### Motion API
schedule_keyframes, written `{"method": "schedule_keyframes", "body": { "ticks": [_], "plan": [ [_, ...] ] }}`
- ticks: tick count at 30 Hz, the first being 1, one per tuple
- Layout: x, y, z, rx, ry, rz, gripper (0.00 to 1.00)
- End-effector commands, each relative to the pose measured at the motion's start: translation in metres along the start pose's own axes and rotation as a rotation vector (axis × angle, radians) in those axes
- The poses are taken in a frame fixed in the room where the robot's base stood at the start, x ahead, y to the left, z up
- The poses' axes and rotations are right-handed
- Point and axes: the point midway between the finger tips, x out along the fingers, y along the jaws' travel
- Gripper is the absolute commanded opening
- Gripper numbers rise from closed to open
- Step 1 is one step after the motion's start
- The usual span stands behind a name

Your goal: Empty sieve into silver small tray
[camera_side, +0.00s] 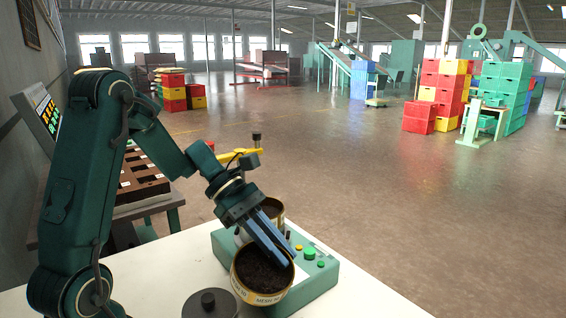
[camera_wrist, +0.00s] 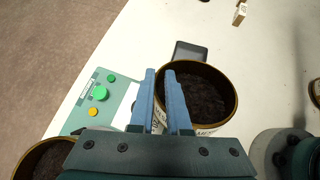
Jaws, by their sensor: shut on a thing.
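A round brass sieve (camera_side: 250,292) with a "MESH 10" label holds dark granular material, at the front of the green machine in the side view. It also shows in the wrist view (camera_wrist: 232,105), right of centre. My gripper (camera_side: 288,260) reaches down to it with two blue fingers. In the wrist view my gripper (camera_wrist: 160,75) straddles the sieve's left wall, one finger inside and one outside, shut on that wall. The sieve looks about level. I cannot pick out a silver small tray for certain; a flat dark grey rectangular thing (camera_wrist: 192,50) lies just beyond the sieve.
A second brass sieve (camera_side: 276,207) stands behind my fingers; in the wrist view a filled sieve (camera_wrist: 30,160) is lower left. The green machine (camera_side: 318,284) has coloured buttons. A dark lid with a knob (camera_side: 209,302) lies near the front. The white table's right part is clear.

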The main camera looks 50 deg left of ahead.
Motion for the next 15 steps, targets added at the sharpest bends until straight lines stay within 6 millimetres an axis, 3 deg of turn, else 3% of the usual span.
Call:
{"method": "schedule_keyframes", "body": {
  "ticks": [15],
  "plan": [
    [0.037,-0.008,0.019,0.072,0.312,0.02,0.0]
  ]
}}
